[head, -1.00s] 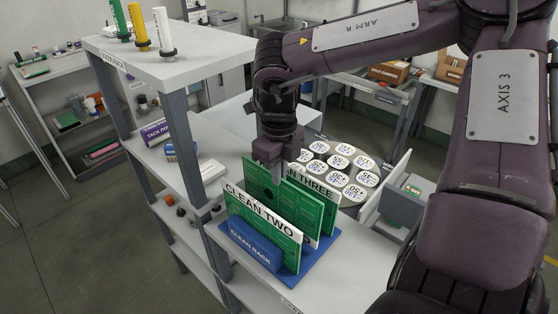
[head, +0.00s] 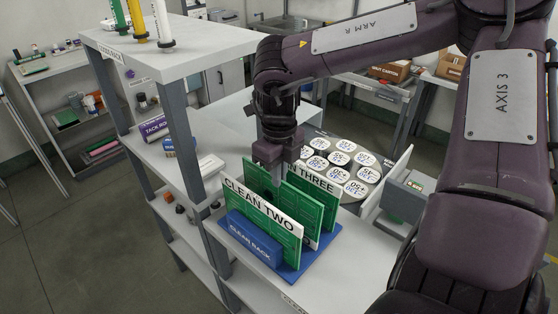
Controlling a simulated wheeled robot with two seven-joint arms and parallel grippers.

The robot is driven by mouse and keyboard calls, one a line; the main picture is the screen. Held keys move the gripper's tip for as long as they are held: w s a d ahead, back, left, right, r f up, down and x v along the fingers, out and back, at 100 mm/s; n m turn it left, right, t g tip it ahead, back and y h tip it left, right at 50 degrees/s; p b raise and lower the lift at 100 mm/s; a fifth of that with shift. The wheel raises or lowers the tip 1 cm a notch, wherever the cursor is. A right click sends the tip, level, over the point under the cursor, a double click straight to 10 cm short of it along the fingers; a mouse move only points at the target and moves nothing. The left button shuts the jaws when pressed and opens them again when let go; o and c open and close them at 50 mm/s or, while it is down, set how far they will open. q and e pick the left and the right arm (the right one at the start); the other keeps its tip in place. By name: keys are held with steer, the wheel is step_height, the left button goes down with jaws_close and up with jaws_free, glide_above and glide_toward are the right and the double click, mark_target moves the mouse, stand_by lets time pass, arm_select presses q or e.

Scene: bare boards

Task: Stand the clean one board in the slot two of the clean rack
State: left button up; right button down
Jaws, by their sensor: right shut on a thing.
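The blue clean rack (head: 256,241) stands on the white bench. A green board with a white strip reading CLEAN TWO (head: 262,208) stands upright in its front part. A green board with a strip ending in THREE (head: 318,178) stands behind. My right gripper (head: 279,168), pointing down, is shut on the top edge of a green board (head: 253,174) between these two. That board is upright, its lower part hidden behind the CLEAN TWO board. I cannot read its label or tell whether it touches the rack's base. My left gripper is not in view.
A tray of round white labelled pieces (head: 340,165) lies behind the rack, and a grey box (head: 405,195) to its right. A raised shelf (head: 170,48) with upright marker-like tubes stands at the left. The bench in front right of the rack is clear.

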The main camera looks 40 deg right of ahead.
steer(key=c, duration=1.5)
jaws_free()
step_height(320, 180, up, 7)
steer(key=shift+r+b, duration=0.15)
steer(key=shift+b, duration=0.45)
steer(key=shift+r, duration=0.2)
steer(key=shift+r, duration=0.1)
step_height(320, 180, up, 8)
steer(key=shift+f, duration=0.15)
